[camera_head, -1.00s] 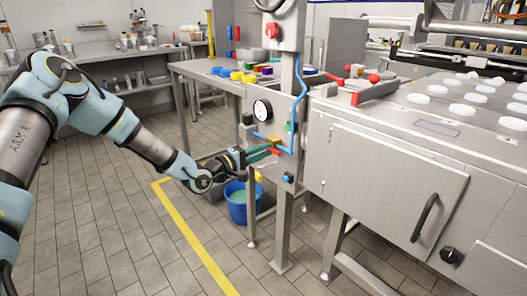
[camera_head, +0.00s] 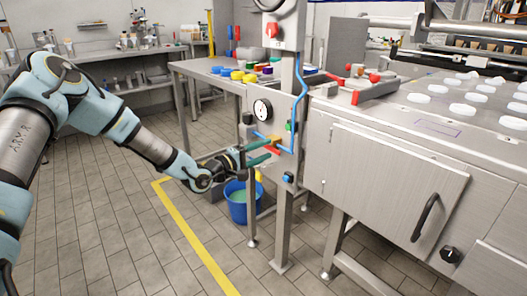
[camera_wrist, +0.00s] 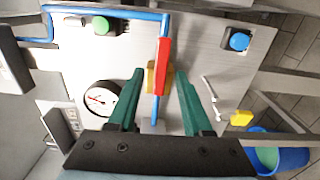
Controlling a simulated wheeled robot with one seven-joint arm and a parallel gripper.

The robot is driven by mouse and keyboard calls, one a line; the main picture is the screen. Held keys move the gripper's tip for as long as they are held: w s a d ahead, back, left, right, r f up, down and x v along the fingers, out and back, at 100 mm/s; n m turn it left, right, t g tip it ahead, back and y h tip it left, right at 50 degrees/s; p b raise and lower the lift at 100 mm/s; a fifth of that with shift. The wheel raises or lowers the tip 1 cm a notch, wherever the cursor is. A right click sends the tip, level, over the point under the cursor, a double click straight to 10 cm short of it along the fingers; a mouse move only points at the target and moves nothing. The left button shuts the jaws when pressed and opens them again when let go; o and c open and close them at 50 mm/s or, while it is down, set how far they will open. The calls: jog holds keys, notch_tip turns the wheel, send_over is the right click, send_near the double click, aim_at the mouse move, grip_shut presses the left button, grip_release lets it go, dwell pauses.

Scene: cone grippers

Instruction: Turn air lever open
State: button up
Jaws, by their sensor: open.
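The air lever is a red handle (camera_wrist: 163,66) on a yellow valve body (camera_wrist: 152,78), set on a blue pipe (camera_wrist: 165,25) across a grey panel. In the wrist view the handle lies along the pipe's line. My gripper (camera_wrist: 160,76) has two green fingers, spread apart, one on each side of the valve and handle, with a gap visible on both sides. Whether the fingers reach past the handle in depth I cannot tell.
The panel carries a round gauge (camera_head: 262,109), a green button (camera_wrist: 101,26) and a blue knob (camera_wrist: 239,41). A yellow piece (camera_wrist: 241,118) sticks out beside the panel. A blue bucket (camera_head: 238,208) stands below my gripper. The floor at the left is free.

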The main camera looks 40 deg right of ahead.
jog(key=a, duration=1)
jog(key=shift+w+a+b, duration=0.3)
jog(key=shift+a, duration=0.1)
jog(key=w+a+f+m+t+y, duration=0.2)
jog(key=w+a+f+t+y, duration=0.25)
jog(key=w+a+y, duration=0.55)
jog(key=a+r+y, duration=0.2)
jog(key=a+y, duration=0.2)
jog(key=a, duration=1.5)
jog(key=s+a+r+g+y, duration=0.1)
jog(key=s+a+r, duration=0.25)
jog(key=a, duration=0.25)
jog(key=s+a+r+n+y, duration=0.1)
jog(key=s+a+r+y, duration=0.1)
jog(key=s+a, duration=0.3)
jog(key=s+a+r+g+y, duration=0.1)
jog(key=s+a+r, duration=0.2)
jog(key=a, duration=0.4)
notch_tip(320, 180, up, 13)
jog(key=p, duration=1.4)
jog(key=shift+w+d, duration=0.3)
